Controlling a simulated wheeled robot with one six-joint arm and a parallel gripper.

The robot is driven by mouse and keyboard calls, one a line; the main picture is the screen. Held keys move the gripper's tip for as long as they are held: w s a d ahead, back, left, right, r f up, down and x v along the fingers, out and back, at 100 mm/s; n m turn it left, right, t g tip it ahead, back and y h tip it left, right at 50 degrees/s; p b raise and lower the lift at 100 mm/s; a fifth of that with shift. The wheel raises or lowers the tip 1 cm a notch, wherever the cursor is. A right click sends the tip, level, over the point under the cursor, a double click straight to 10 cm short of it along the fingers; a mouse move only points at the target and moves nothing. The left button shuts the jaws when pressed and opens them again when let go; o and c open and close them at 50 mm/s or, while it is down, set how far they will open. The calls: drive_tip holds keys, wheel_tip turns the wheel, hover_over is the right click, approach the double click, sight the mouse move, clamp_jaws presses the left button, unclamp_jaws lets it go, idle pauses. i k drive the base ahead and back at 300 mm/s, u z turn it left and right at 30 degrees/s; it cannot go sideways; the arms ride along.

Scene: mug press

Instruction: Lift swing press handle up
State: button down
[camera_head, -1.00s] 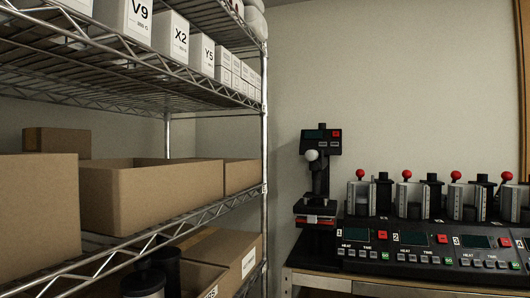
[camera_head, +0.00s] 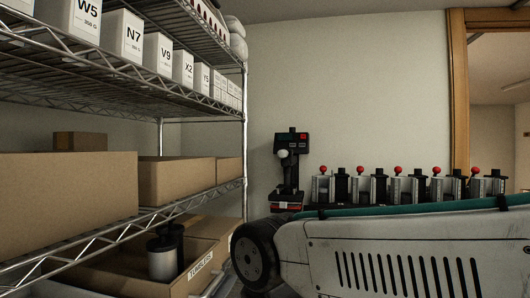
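The black swing press (camera_head: 289,172) stands at the back, just right of the shelf rack, with a small control box on top. Its handle knob (camera_head: 282,154) is a white ball in front of the column, just below the box. A red strip (camera_head: 286,206) shows low on the press. My arm's white link with its black joint crosses the lower right and hides the lower part of the bench. My gripper is out of the picture, so the handle shows nothing holding it.
A row of mug presses (camera_head: 397,188) with red knobs stands right of the swing press. A wire shelf rack (camera_head: 244,150) with cardboard boxes (camera_head: 176,181) and white cartons (camera_head: 157,54) fills the left. A wooden door frame (camera_head: 460,110) is at the right.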

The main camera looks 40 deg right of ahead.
sight(283, 153)
drive_tip(key=k, duration=1)
drive_tip(key=u, duration=0.05)
drive_tip(key=i, duration=1.15)
drive_tip(key=z, duration=1.55)
drive_tip(key=i, duration=0.5)
